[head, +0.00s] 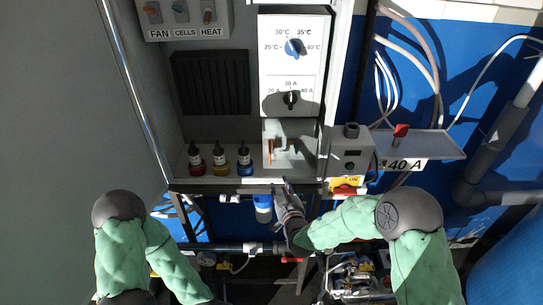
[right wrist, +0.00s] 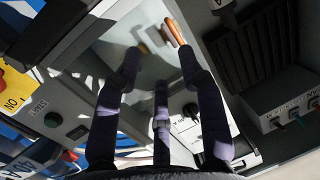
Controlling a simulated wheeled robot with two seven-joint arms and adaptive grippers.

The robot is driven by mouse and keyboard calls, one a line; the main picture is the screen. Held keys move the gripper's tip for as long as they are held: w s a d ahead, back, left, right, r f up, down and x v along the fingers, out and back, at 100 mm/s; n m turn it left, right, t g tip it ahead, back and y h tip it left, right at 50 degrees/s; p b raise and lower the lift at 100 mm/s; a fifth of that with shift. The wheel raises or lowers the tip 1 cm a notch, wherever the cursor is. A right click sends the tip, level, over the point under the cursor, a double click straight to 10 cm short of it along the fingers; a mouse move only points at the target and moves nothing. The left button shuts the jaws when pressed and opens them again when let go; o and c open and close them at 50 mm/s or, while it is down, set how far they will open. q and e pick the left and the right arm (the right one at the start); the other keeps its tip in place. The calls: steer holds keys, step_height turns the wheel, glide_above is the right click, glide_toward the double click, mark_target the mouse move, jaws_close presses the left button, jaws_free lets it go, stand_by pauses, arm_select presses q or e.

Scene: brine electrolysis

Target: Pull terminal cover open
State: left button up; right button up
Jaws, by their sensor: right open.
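The terminal cover (head: 297,152) is a pale, see-through panel low on the cabinet, below the dial panel. Copper-coloured terminal pieces (head: 271,146) show behind or beside it. My right gripper (head: 285,190) is just below the cabinet's bottom edge in the head view, pointing up toward the cover. In the right wrist view my right gripper (right wrist: 158,62) is open and empty, its dark fingers spread in front of the cover (right wrist: 122,42). A copper terminal (right wrist: 175,32) shows near one fingertip. I cannot tell whether any finger touches the cover. My left gripper is out of view.
Red, yellow and blue bottles (head: 219,160) stand on the cabinet floor left of the cover. A grey control box (head: 350,150) and a shelf marked 40 A (head: 440,146) are at right. Pipes and a blue filter (head: 263,208) sit below, close to my right gripper.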

mark_target(290, 153)
steer(key=w+a+r+t+p, duration=0.1)
steer(key=w+a+r, duration=0.2)
steer(key=w, duration=0.8)
steer(key=shift+w+r+p, duration=0.15)
steer(key=shift+r+p, duration=0.25)
steer(key=shift+r, duration=0.25)
steer(key=shift+a, duration=0.1)
steer(key=shift+c, duration=0.2)
jaws_close()
